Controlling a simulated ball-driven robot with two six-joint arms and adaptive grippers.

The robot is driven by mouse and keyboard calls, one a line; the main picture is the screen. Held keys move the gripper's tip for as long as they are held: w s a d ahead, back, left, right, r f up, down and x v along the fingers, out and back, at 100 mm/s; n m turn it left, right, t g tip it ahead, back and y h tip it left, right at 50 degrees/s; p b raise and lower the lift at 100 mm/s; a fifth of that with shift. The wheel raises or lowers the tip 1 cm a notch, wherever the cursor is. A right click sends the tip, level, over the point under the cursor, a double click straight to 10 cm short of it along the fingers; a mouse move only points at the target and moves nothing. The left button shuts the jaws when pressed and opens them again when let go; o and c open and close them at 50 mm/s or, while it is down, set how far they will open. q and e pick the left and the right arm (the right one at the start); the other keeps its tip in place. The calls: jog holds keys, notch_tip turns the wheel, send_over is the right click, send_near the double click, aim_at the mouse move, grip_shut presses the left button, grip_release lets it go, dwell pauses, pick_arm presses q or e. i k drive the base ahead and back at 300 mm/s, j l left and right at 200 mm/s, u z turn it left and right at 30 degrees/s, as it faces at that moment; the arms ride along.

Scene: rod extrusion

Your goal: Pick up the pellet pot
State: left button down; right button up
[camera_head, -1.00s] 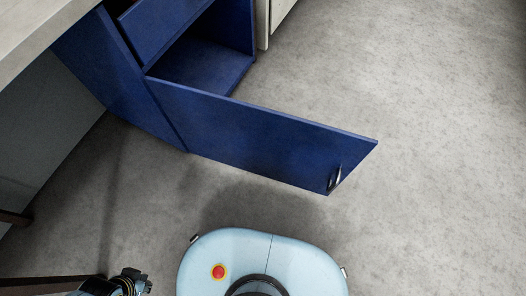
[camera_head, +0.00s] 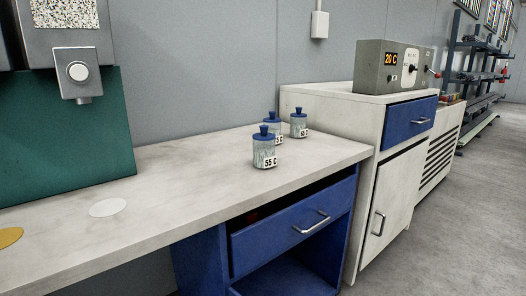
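Several small pots with blue knobbed lids stand in a group on the light worktop (camera_head: 175,178). The nearest pot (camera_head: 264,152) carries a label reading 55 C. A second pot (camera_head: 277,122) stands behind it, partly hidden, its label only partly readable. A third pot (camera_head: 298,126) stands to the right at the back, with a label that seems to read 40 C. I cannot tell which one is the pellet pot. Neither of my grippers is in view.
A blue drawer (camera_head: 293,231) under the worktop is partly open. A white cabinet (camera_head: 392,196) stands to the right, bearing a grey control box (camera_head: 396,66) that reads 20 C. A green and grey machine (camera_head: 62,140) stands at the left. A white disc (camera_head: 108,207) lies on the worktop.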

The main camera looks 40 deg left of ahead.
aim_at(264, 157)
jog(key=j+u, duration=0.1)
jog(key=u, duration=0.25)
jog(key=j+u, duration=0.1)
jog(key=u, duration=0.25)
jog(key=j+u, duration=0.1)
jog(key=u, duration=0.25)
